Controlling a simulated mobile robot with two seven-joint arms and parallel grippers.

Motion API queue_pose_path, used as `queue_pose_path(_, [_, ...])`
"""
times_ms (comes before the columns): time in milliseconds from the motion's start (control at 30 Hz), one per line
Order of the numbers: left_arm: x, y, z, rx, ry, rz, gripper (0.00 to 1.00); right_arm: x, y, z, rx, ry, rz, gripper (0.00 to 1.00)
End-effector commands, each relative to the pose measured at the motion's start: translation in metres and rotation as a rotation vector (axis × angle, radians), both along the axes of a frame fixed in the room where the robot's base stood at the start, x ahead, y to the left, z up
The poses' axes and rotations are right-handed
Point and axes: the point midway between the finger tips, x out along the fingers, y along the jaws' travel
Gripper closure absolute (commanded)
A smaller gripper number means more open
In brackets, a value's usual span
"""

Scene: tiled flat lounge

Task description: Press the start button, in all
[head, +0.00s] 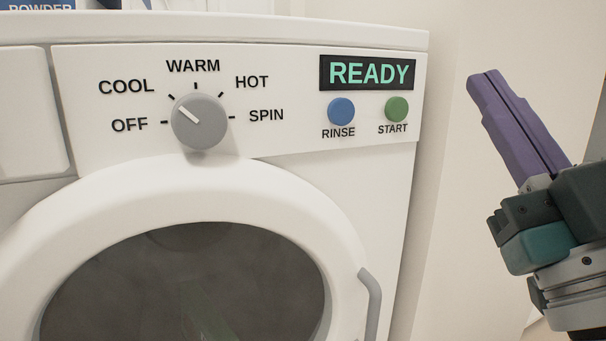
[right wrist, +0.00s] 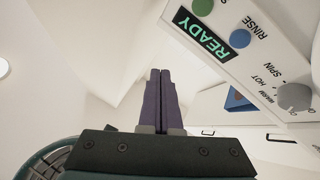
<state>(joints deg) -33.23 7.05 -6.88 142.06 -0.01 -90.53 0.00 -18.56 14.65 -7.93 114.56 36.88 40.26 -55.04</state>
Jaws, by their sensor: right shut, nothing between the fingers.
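The green START button (head: 396,109) is at the right end of the washing machine's front panel (head: 290,135). It also shows at the top of the right wrist view (right wrist: 203,6). The blue RINSE button (head: 341,111) is just left of it. The display (head: 367,72) above them reads READY. My right gripper (head: 485,80), with purple fingers, is shut and empty. It is right of the machine, apart from the START button. Its fingertips show in the right wrist view (right wrist: 160,72). My left gripper is not in view.
The round door (head: 345,235) with a grey handle (head: 371,305) is below the panel. A box marked POWDER (head: 40,5) stands on top at the left. A pale wall (head: 510,35) is behind my right gripper, with free room between gripper and machine.

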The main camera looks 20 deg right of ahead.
Motion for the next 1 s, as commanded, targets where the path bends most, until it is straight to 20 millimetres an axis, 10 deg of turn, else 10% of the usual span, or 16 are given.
queue_pose_path(200, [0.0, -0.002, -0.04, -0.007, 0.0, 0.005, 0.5, -0.007, -0.013, -0.034, 0.008, -0.059, -0.064, 1.0])
queue_pose_path(1000, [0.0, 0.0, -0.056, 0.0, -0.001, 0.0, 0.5, 0.023, -0.013, -0.035, 0.01, -0.074, -0.076, 1.0])
